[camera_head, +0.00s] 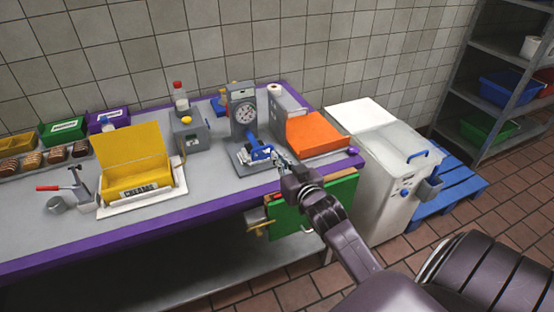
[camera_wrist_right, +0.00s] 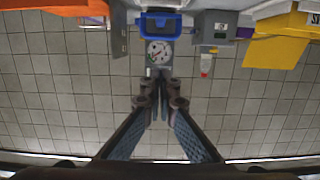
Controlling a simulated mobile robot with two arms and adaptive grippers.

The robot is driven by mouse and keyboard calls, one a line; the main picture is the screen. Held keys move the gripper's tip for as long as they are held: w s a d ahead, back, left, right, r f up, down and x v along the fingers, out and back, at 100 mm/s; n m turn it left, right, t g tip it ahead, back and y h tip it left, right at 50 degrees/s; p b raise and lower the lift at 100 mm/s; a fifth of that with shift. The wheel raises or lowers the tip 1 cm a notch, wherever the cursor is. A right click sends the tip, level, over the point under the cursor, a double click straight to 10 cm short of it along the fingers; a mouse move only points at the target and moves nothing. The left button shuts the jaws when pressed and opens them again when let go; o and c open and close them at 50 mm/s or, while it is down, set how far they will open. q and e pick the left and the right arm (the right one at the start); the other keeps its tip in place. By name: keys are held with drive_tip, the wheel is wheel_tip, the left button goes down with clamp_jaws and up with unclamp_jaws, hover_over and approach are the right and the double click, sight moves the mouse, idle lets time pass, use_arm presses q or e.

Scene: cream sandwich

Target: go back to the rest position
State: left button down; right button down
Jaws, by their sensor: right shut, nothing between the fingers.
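My right arm reaches in from the lower right in the head view. Its gripper (camera_head: 284,164) is over the purple front edge of the table (camera_head: 215,208), just right of the scale's pan in the picture. In the right wrist view the gripper's fingers (camera_wrist_right: 160,82) come together, with nothing between them. A grey dial scale (camera_head: 243,110) stands at the back of the table, with a blue item (camera_head: 260,153) on its pan. The scale's dial (camera_wrist_right: 159,52) also shows in the wrist view, beyond the fingertips. My left gripper is not in view.
A yellow CREAMS box (camera_head: 134,165) stands left on the table, near a red-handled tool (camera_head: 70,188). An orange box (camera_head: 315,134) is right of the scale. A white bin (camera_head: 395,185) stands beyond the table's right end. A green panel (camera_head: 320,208) hangs at the front.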

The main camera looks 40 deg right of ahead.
drive_tip(key=s+a+f+n+g+y, duration=0.2)
drive_tip(key=s+a+f+g, duration=0.4)
drive_tip(key=s+a+f, duration=0.55)
drive_tip(key=s+a+f+n+g+y, duration=0.1)
drive_tip(key=s+a+f+g, duration=0.2)
drive_tip(key=s, duration=0.6)
drive_tip(key=s+a+f+n+g+y, duration=0.1)
drive_tip(key=s+a+n+g, duration=0.15)
drive_tip(key=s+a, duration=0.45)
drive_tip(key=s+d+f+g+b, duration=0.1)
drive_tip(key=s+f, duration=0.1)
drive_tip(key=f, duration=1.3)
drive_tip(key=s+d+f+g+b, duration=0.1)
drive_tip(key=s+f, duration=0.2)
drive_tip(key=f, duration=1.1)
drive_tip(key=s+d+f+g+b, duration=0.1)
drive_tip(key=s+d+f, duration=0.2)
drive_tip(key=s+f, duration=1.3)
drive_tip(key=shift+s+f, duration=0.25)
drive_tip(key=shift+f, duration=0.15)
